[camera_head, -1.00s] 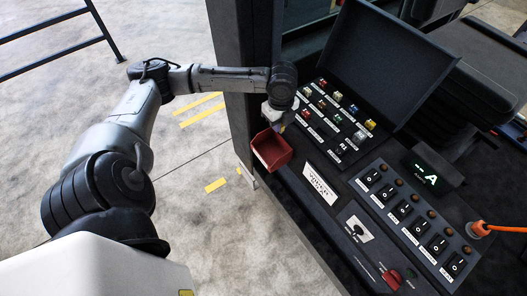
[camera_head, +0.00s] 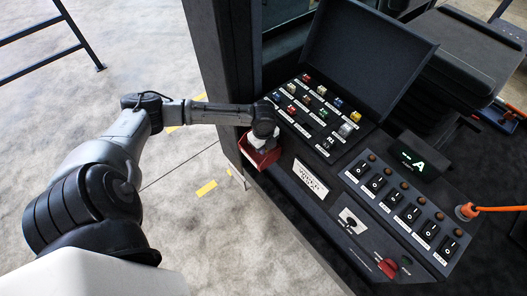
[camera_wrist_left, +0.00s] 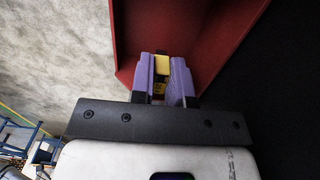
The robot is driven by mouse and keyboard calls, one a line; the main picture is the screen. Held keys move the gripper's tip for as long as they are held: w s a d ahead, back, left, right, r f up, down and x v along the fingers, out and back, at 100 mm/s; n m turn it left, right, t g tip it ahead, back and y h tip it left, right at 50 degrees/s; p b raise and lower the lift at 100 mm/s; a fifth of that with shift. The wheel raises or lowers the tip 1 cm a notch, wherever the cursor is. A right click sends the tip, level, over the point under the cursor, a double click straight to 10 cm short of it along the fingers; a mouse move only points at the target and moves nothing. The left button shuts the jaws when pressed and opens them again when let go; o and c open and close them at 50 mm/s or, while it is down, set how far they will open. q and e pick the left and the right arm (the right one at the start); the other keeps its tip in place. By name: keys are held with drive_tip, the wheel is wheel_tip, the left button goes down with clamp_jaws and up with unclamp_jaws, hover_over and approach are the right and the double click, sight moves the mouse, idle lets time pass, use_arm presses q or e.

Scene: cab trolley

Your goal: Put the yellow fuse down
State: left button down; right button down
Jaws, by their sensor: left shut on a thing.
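My left gripper (camera_head: 258,142) is over the red bin (camera_head: 264,159) at the near left edge of the console. In the left wrist view its purple fingers (camera_wrist_left: 163,82) are shut on the yellow fuse (camera_wrist_left: 162,65). The fuse points into the red bin (camera_wrist_left: 123,44), with red walls on both sides of it. I cannot tell whether the fuse touches the bin's floor. In the head view the wrist hides the fuse. My right gripper is not in view.
The fuse panel (camera_head: 297,122) with several coloured fuses lies right of the bin, under a raised dark lid (camera_head: 365,50). A switch panel (camera_head: 398,208) and an orange cable (camera_head: 495,209) are further right. A dark post (camera_head: 222,70) stands behind the wrist.

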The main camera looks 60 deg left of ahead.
use_arm(q)
drive_tip(key=shift+f, duration=1.8)
drive_tip(key=shift+f, duration=0.15)
drive_tip(key=c, duration=1.1)
unclamp_jaws()
